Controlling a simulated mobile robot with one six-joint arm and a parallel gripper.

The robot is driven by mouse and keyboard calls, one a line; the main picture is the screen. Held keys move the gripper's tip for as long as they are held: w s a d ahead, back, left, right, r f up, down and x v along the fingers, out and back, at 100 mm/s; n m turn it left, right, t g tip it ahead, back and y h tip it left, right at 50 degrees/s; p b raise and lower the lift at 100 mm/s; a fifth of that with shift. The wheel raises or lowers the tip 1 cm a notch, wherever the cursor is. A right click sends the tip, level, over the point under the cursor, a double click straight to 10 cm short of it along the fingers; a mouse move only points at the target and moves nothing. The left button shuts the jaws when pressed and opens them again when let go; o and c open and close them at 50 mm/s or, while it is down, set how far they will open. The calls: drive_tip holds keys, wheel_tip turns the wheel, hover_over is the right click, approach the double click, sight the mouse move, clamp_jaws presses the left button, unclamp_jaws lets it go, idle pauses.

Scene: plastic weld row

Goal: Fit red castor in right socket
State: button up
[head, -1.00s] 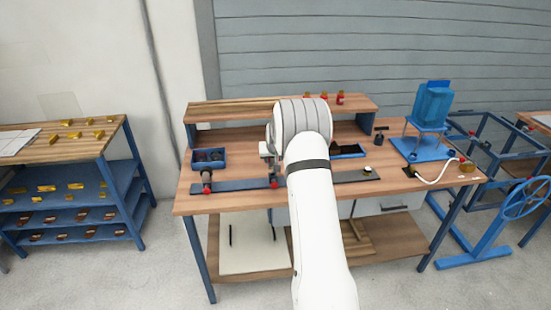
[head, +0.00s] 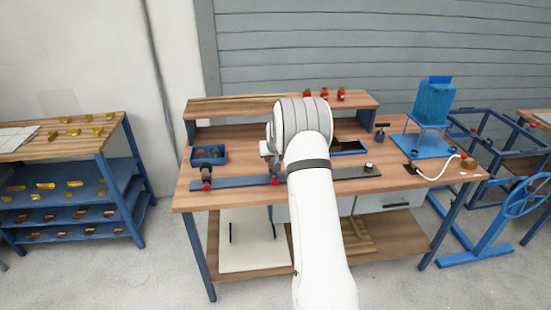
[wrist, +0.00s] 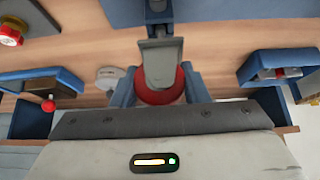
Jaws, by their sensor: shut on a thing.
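The red castor shows in the wrist view as a red wheel (wrist: 160,93) with a grey bracket lying over it. My gripper (wrist: 159,72) has its two blue fingers on either side of this wheel and is shut on it. In the head view, a red part (head: 275,180) shows at the dark socket bar (head: 235,183), just left of my arm. My arm hides most of the gripper and the middle of the bar. Another castor with a red wheel (head: 206,185) is at the bar's left end. I cannot tell whether the held castor touches a socket.
A small whitish part (head: 368,167) is at the bar's right end. A blue bin (head: 208,155) stands behind the bar at left, and a blue tray (head: 349,147) at right. Small red parts (head: 340,95) stand on the raised shelf. A blue machine (head: 433,105) stands at the right.

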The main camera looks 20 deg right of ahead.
drive_tip(key=shift+f, duration=0.15)
idle(0.4)
drive_tip(key=shift+f+b, duration=0.75)
drive_tip(key=shift+b, duration=0.1)
drive_tip(key=shift+f+b, duration=0.35)
drive_tip(key=shift+b, duration=0.45)
idle(1.0)
drive_tip(key=o, duration=1.5)
drive_tip(key=shift+o, duration=0.2)
drive_tip(key=shift+r+p, duration=1.3)
drive_tip(key=shift+r, duration=2.2)
